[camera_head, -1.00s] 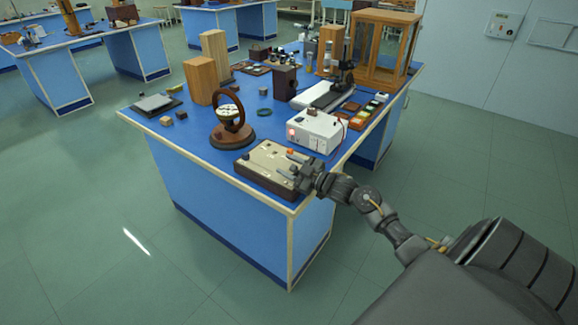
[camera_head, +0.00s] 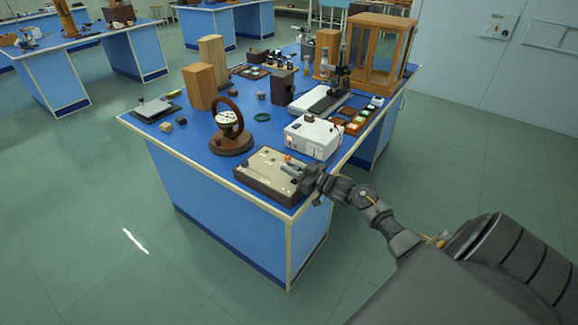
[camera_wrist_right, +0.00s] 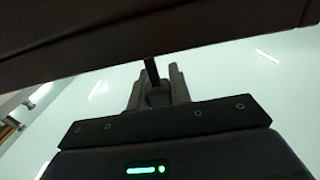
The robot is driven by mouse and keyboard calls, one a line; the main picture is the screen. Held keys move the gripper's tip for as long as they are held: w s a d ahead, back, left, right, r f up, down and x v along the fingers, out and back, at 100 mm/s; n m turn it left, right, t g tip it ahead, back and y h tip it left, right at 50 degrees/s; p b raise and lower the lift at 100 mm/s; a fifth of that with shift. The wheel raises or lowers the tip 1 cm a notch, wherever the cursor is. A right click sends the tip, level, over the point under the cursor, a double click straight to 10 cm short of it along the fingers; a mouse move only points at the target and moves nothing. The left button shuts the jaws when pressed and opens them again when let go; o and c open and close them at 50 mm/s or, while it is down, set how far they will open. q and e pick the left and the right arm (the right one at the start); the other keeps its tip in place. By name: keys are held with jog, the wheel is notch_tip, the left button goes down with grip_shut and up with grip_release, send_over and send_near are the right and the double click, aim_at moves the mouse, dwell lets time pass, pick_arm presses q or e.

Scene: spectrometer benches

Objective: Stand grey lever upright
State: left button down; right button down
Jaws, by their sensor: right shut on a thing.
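The grey lever (camera_head: 291,168) is on a cream-topped board with a dark wooden base (camera_head: 252,178), at the near corner of the blue bench. My right gripper (camera_head: 301,173) is at the board's right end, shut on the lever. In the right wrist view a dark thin rod (camera_wrist_right: 151,70) runs between the two fingers (camera_wrist_right: 158,88), below a broad dark band that crosses the top. The gripper hides part of the lever, so its exact tilt cannot be told. My left gripper is out of view.
A white box with a red light (camera_head: 312,138) stands close behind the board. A brown ring instrument (camera_head: 230,145) stands to its left. Wooden blocks (camera_head: 199,88) and a glass-sided cabinet (camera_head: 383,50) stand farther back. The bench's near edge is clear.

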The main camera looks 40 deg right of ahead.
jog(key=c, duration=1.3)
grip_release()
jog(key=b+v, duration=0.1)
jog(key=v, duration=0.9)
jog(key=shift+s+d+b, duration=0.15)
jog(key=shift+s+b, duration=0.2)
jog(key=shift+b, duration=0.05)
